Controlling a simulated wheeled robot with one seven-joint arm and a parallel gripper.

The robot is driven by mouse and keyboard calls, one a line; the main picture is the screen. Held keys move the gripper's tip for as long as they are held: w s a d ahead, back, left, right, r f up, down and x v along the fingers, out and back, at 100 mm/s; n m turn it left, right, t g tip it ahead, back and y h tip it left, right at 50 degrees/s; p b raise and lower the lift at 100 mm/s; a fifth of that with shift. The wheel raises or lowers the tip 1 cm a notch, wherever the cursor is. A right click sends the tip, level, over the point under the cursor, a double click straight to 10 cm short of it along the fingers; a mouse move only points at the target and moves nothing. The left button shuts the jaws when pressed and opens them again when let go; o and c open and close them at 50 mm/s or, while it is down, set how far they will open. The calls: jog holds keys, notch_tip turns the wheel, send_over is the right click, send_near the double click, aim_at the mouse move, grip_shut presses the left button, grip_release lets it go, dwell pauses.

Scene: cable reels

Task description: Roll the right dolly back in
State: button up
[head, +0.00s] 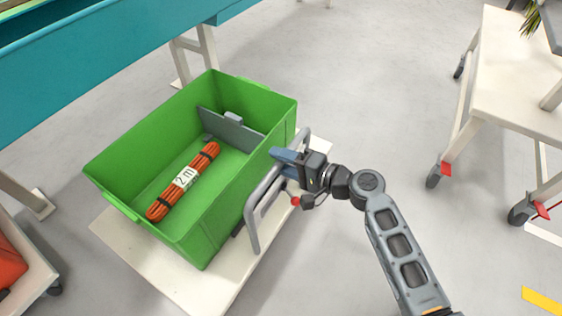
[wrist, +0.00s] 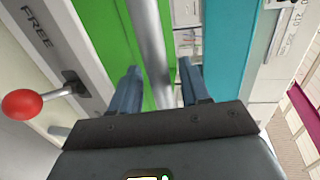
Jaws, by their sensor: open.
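A pale dolly (head: 150,262) stands on the floor in the head view, carrying a green bin (head: 215,235). A grey bar handle (head: 252,222) rises at its right side; the bar (wrist: 150,45) also shows in the wrist view. My gripper (head: 281,157) is at the handle's upper part, beside the bin's right wall. In the wrist view my open gripper (wrist: 160,80) has a finger on each side of the bar; contact is not clear. A red-knobbed lever (wrist: 25,103) sits left of the fingers by a panel marked FREE (wrist: 38,35).
An orange cable bundle (head: 183,180) lies in the bin. A teal bench (head: 75,65) stands behind at upper left. Another dolly (head: 28,285) is partly seen at lower left. A white wheeled table (head: 520,85) with red caster pedals stands right. Floor between is clear.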

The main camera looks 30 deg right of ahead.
jog(key=shift+w+a+f, duration=0.1)
jog(key=shift+w+a, duration=0.05)
jog(key=shift+w, duration=0.05)
grip_shut()
dwell(0.4)
